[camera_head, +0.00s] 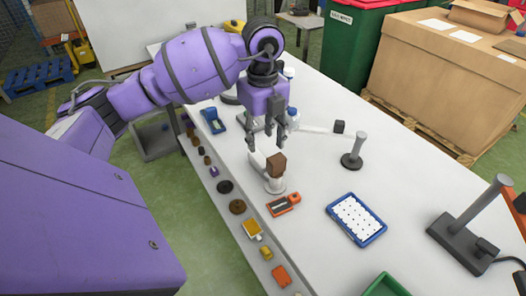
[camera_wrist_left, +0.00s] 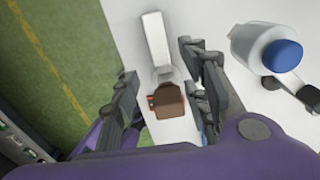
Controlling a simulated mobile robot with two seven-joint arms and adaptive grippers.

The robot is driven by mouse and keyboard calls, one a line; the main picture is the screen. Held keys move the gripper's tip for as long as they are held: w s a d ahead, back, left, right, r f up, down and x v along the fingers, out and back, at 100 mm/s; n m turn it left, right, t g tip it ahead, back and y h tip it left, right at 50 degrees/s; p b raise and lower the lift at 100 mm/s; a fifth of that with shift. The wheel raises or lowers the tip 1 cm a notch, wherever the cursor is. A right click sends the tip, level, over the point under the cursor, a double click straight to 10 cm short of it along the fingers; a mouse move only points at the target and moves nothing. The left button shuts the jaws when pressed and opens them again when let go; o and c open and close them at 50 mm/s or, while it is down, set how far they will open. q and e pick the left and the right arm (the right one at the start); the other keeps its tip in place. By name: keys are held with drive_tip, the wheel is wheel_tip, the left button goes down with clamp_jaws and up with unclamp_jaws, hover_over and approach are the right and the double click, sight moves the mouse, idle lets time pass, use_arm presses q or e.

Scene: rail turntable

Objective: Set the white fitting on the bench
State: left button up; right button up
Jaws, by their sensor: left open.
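A white fitting (camera_head: 273,183) with a round base and a flat arm stands near the bench's left edge, with a brown block (camera_head: 276,165) at its top. In the left wrist view its white arm (camera_wrist_left: 154,38) reaches away from the brown block (camera_wrist_left: 168,102). My left gripper (camera_head: 266,145) points down just above and behind the block. It is open, and its fingers (camera_wrist_left: 165,88) stand on either side of the fitting in the wrist view. I cannot tell whether they touch it. The white bench (camera_head: 310,225) lies beneath. My right gripper is not in view.
A blue-capped bottle (camera_wrist_left: 268,50) stands close to my left gripper. Several small parts line a lower ledge at left. Bare bench lies right of the fitting.

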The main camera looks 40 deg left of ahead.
use_arm(q)
wheel_tip(320, 180, up, 3)
drive_tip(key=shift+f, duration=0.2)
idle(0.5)
idle(0.7)
